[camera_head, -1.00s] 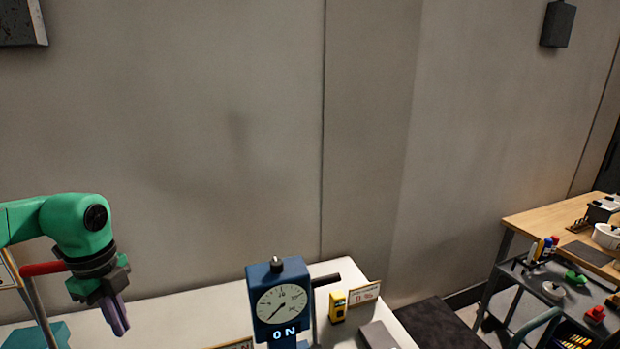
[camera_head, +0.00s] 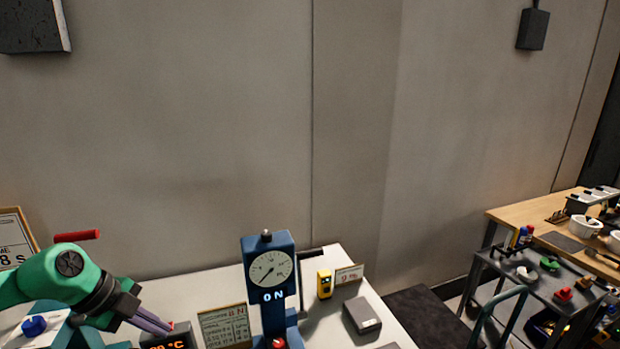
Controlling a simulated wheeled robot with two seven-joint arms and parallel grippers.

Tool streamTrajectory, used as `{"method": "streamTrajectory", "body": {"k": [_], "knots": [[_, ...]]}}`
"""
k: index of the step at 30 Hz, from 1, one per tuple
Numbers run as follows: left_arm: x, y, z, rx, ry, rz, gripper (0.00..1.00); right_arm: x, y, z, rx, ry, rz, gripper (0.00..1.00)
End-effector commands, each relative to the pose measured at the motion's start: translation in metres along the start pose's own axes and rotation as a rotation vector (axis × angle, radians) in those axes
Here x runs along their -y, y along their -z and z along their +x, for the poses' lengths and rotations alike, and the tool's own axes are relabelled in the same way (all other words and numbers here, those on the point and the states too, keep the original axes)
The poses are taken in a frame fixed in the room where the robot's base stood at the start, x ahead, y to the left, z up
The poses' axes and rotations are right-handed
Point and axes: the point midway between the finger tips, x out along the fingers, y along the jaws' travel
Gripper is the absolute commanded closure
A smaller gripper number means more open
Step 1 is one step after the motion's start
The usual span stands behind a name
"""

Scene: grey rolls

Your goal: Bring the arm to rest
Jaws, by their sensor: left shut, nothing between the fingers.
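My green left arm (camera_head: 68,275) comes in from the left edge, low in the view. Its dark wrist leads to my left gripper (camera_head: 152,322), whose purple fingers are shut and empty. The fingers point to the lower right, beside a dark display box (camera_head: 168,338) with lit red digits. I cannot tell whether they touch it. My right arm and gripper are not in view.
A blue dial gauge stand (camera_head: 268,267) reading "0 N" stands on the white table (camera_head: 335,262). A framed card (camera_head: 224,326), a yellow device (camera_head: 324,284) and a grey box (camera_head: 361,315) are near it. A cluttered cart (camera_head: 530,280) stands at right.

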Motion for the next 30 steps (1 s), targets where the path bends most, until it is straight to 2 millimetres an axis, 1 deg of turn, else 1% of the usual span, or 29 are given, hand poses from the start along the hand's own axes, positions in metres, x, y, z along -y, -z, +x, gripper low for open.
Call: {"method": "streamTrajectory", "body": {"k": [1, 3, 5, 8, 11, 12, 13, 14, 15, 16, 17, 18, 20, 21, 24, 26, 27, 29, 30], "knots": [[0.002, 0.004, 0.008, -0.045, 0.067, -0.015, 1.00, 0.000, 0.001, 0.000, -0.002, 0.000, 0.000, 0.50], [0.009, 0.008, 0.017, -0.099, 0.182, -0.036, 1.00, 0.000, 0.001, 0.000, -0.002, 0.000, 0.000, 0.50], [0.016, 0.011, 0.023, -0.137, 0.291, -0.066, 1.00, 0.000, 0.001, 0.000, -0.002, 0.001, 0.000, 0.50], [0.028, 0.011, 0.029, -0.180, 0.505, -0.158, 1.00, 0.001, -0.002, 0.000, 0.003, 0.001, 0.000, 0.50], [0.033, -0.003, 0.031, -0.167, 0.752, -0.341, 1.00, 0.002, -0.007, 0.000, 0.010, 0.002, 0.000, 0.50], [0.029, -0.013, 0.032, -0.134, 0.842, -0.443, 1.00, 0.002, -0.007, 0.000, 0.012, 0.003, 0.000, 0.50], [0.023, -0.022, 0.033, -0.100, 0.897, -0.529, 1.00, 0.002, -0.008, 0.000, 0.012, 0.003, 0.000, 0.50], [0.014, -0.031, 0.035, -0.059, 0.939, -0.618, 1.00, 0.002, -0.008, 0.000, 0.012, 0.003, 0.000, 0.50], [-0.001, -0.042, 0.041, 0.000, 0.969, -0.739, 1.00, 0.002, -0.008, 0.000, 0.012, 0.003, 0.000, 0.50], [-0.015, -0.049, 0.046, 0.047, 0.976, -0.827, 1.00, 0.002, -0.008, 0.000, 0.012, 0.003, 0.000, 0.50], [-0.029, -0.053, 0.053, 0.091, 0.969, -0.908, 1.00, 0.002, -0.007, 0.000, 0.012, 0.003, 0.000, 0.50], [-0.048, -0.055, 0.061, 0.144, 0.945, -1.005, 1.00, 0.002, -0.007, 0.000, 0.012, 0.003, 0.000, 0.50], [-0.076, -0.054, 0.074, 0.211, 0.888, -1.128, 1.00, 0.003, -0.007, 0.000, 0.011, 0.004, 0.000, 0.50], [-0.093, -0.050, 0.082, 0.246, 0.840, -1.195, 1.00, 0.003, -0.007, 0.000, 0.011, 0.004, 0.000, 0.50], [-0.130, -0.033, 0.100, 0.306, 0.704, -1.332, 1.00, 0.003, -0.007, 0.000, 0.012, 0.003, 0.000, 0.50], [-0.149, -0.019, 0.109, 0.327, 0.617, -1.394, 1.00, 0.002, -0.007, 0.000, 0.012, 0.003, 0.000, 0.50], [-0.161, -0.009, 0.114, 0.336, 0.556, -1.430, 1.00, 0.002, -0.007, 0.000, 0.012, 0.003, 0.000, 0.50], [-0.177, 0.007, 0.120, 0.343, 0.465, -1.474, 1.00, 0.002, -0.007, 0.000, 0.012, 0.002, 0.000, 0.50], [-0.186, 0.019, 0.123, 0.343, 0.405, -1.498, 1.00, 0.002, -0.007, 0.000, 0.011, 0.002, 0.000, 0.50]]}}
